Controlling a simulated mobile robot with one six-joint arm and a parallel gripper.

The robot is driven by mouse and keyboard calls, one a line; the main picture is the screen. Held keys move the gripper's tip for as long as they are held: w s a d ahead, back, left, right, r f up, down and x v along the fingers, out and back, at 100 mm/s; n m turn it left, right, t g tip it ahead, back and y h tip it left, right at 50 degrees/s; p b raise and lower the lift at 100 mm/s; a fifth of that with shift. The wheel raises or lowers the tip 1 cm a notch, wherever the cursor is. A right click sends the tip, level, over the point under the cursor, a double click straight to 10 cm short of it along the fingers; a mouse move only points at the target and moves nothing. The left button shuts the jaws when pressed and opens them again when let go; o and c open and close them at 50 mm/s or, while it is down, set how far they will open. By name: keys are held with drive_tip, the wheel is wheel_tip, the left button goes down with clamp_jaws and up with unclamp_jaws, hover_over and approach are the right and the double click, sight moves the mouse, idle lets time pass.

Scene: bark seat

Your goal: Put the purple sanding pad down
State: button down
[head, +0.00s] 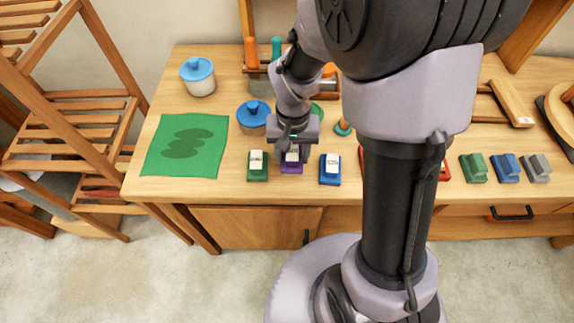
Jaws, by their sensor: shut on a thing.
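The purple sanding pad (291,168) is near the front edge of the wooden bench, between a green pad (257,174) and a blue pad (330,178). It has a pale block on top, like the pads beside it. My gripper (292,149) points down over it and is shut on its upper part. The fingertips are small in the head view and partly cover the pad. The pad is at or very close to the bench top; I cannot tell whether it touches.
A green mat (211,137) lies at left. Green (473,168), blue (506,168) and grey (536,169) blocks sit at right. A wooden rack (86,104) stands left. My arm hides the bench's middle.

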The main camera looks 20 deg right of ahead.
sight(291, 151)
wheel_tip(291, 151, down, 4)
drive_tip(key=shift+w+r+b, duration=0.1)
drive_tip(key=shift+b, duration=0.55)
drive_tip(key=shift+a, duration=0.1)
drive_tip(key=shift+f, duration=0.3)
drive_tip(key=c, duration=0.6)
unclamp_jaws()
drive_tip(key=shift+s+a, duration=0.1)
drive_tip(key=shift+s, duration=0.1)
drive_tip(key=shift+c, duration=0.2)
wheel_tip(291, 151, up, 13)
drive_tip(key=p, duration=0.5)
drive_tip(key=shift+w+f, duration=0.15)
drive_tip(key=s+a+r+t+y+b, duration=0.1)
drive_tip(key=s+a+r+t, duration=0.1)
drive_tip(key=s+r, duration=0.4)
drive_tip(key=s+a+r+t+y, duration=0.1)
drive_tip(key=s+r+t, duration=0.2)
drive_tip(key=s+r, duration=0.3)
drive_tip(key=shift+s+a+r+m+t+b, duration=0.4)
drive_tip(key=shift+r, duration=0.5)
